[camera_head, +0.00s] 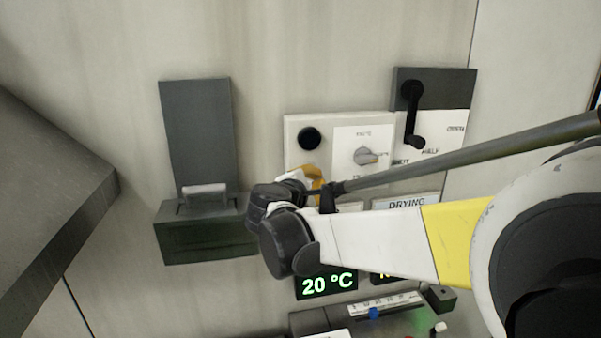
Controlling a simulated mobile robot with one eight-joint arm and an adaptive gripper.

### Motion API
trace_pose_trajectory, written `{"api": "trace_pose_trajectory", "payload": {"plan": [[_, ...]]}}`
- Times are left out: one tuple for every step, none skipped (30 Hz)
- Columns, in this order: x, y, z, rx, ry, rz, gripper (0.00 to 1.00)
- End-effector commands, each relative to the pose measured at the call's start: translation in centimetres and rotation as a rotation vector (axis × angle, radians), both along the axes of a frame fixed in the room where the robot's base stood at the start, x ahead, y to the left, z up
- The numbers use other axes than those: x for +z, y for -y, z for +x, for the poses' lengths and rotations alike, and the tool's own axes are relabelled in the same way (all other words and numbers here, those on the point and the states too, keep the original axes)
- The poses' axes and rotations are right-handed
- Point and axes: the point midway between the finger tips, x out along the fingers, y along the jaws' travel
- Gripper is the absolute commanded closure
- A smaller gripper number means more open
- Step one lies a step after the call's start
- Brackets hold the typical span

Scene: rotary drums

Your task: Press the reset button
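No label reading "reset" is legible, so I cannot tell which control is the reset button. A round black button or knob (310,138) sits at the upper left of a white wall panel (297,160). My arm reaches in from the right, and its dark wrist joints cover the panel's lower left. A small yellow part of my arm's end (314,178) shows just below the black button, apart from it in the picture. My gripper's fingers cannot be made out, and I cannot tell whether they touch anything.
A grey rotary knob (368,156) and a black crank lever (412,112) are to the right. A dark box with a handle (204,192) is at left. Below are a green "20 °C" display (327,285) and a slider scale (375,312). A grey slab edge (60,195) juts in at far left.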

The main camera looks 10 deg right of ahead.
Motion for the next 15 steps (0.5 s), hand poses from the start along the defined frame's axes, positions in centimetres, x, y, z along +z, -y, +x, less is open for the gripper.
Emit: {"api": "trace_pose_trajectory", "payload": {"plan": [[0.0, 0.0, 0.0, 0.000, 0.000, 0.000, 1.00], [0.0, 0.0, 0.0, 0.000, 0.000, 0.000, 1.00], [0.0, 0.0, 0.0, 0.000, 0.000, 0.000, 1.00], [0.0, 0.0, -0.1, 0.000, 0.000, 0.000, 1.00], [0.0, 0.0, -0.2, 0.000, 0.000, 0.000, 1.00], [0.0, 0.0, -0.5, 0.001, 0.000, 0.000, 1.00], [0.0, 0.0, -0.7, 0.001, 0.000, 0.000, 1.00], [0.0, 0.0, -1.0, 0.001, 0.000, 0.000, 1.00], [0.0, -0.1, -1.5, 0.001, 0.000, 0.000, 1.00], [0.0, -0.1, -1.8, 0.001, 0.000, 0.000, 1.00], [0.0, -0.1, -2.1, 0.001, 0.000, 0.000, 1.00], [0.0, 0.0, -2.5, 0.001, 0.000, 0.000, 1.00], [0.0, 0.0, -2.8, 0.001, 0.000, 0.000, 1.00], [0.0, 0.0, -3.1, 0.001, 0.000, 0.000, 1.00], [0.0, 0.0, -3.5, 0.001, 0.000, 0.000, 1.00]]}}
